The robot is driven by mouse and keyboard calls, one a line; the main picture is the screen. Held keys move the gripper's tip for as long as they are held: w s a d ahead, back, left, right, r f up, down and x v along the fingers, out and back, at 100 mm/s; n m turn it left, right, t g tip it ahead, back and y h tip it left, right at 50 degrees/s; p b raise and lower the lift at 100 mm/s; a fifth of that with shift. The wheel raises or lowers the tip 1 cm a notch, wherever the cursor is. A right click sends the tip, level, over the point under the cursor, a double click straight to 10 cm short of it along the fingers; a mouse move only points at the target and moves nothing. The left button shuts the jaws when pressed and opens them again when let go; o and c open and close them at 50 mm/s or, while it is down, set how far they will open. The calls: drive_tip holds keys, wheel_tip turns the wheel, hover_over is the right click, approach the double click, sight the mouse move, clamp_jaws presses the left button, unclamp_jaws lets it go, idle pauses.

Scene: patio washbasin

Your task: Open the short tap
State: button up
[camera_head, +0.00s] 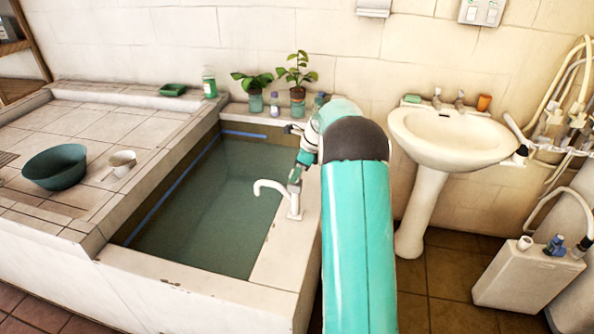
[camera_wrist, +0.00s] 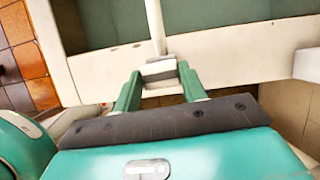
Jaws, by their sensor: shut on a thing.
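A white tap (camera_head: 294,207) with a curved spout stands on the right ledge of the water-filled basin, its spout reaching left over the water. My gripper (camera_head: 295,179) is at the top of this tap, coming from above and behind it. In the wrist view, the green fingers of my gripper (camera_wrist: 158,78) stand on either side of a small pale block, the tap's handle (camera_wrist: 159,69), and are shut on it. The tap's spout (camera_wrist: 154,25) runs away from the handle over the water. My arm and fingers hide part of the handle in the head view.
The basin (camera_head: 205,212) has a wide tiled ledge with a dark green bowl (camera_head: 55,168) and a small pale bowl (camera_head: 122,163). Potted plants (camera_head: 298,88) and bottles stand at the back. A pedestal washbasin (camera_head: 452,137) with its own small taps stands to the right.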

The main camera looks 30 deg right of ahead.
drive_tip(key=n, duration=0.2)
drive_tip(key=n+g, duration=0.1)
drive_tip(key=n, duration=0.1)
drive_tip(key=shift+w+d+g+y, duration=0.1)
drive_tip(key=shift+w+g+y, duration=0.05)
drive_tip(key=shift+g+y, duration=0.2)
drive_tip(key=n+g, duration=0.1)
drive_tip(key=n, duration=0.3)
drive_tip(key=shift+w+n+g+y, duration=0.1)
drive_tip(key=shift+n+g+y, duration=0.15)
drive_tip(key=shift+n+g, duration=0.15)
drive_tip(key=n, duration=0.2)
drive_tip(key=n+g, duration=0.1)
drive_tip(key=n, duration=0.1)
drive_tip(key=shift+w+n+g, duration=0.1)
drive_tip(key=shift+n+g, duration=0.15)
drive_tip(key=shift+n, duration=0.05)
drive_tip(key=shift+n+g+h, duration=0.5)
drive_tip(key=shift+n+g, duration=0.1)
drive_tip(key=shift+n, duration=1.3)
drive_tip(key=shift+w, duration=0.1)
drive_tip(key=o, duration=1)
drive_tip(key=shift+r, duration=0.1)
